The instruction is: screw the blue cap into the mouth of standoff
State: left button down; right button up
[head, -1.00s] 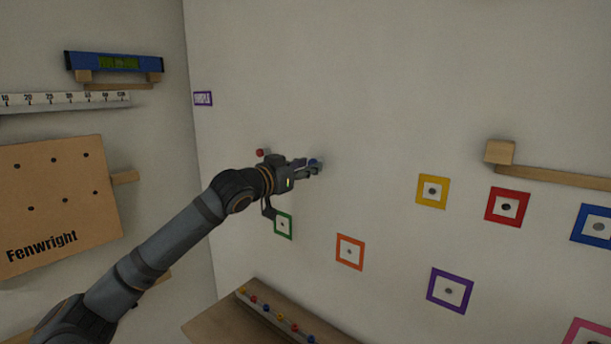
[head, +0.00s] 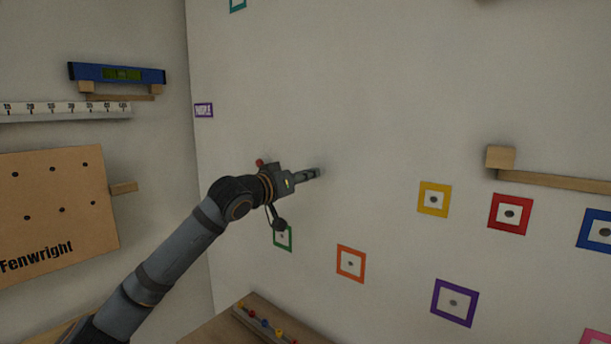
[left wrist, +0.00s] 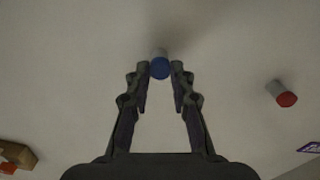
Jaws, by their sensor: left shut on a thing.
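My left gripper (head: 312,174) reaches the wall from the left, and it also shows in the left wrist view (left wrist: 160,70). Its two fingers are shut on the blue cap (left wrist: 160,70), one fingertip on each side. The cap sits at the outer end of a short grey standoff (left wrist: 158,52) that stands out from the wall. The cap lines up with the standoff's mouth and looks in contact with it; how deep it is cannot be told. In the head view the fingers hide the cap. My right gripper is not in view.
A second standoff with a red cap (left wrist: 287,99) is close by, behind my gripper in the head view (head: 259,162). Colored square frames, such as the yellow one (head: 433,199), are on the wall. A rack of colored caps (head: 264,323) is below.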

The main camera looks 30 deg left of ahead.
pick_arm(q)
jog(key=shift+m+p, duration=0.3)
jog(key=shift+m, duration=0.9)
jog(key=c, duration=1.1)
grip_release()
jog(key=shift+r, duration=0.1)
notch_tip(320, 180, up, 10)
jog(key=shift+f, duration=0.1)
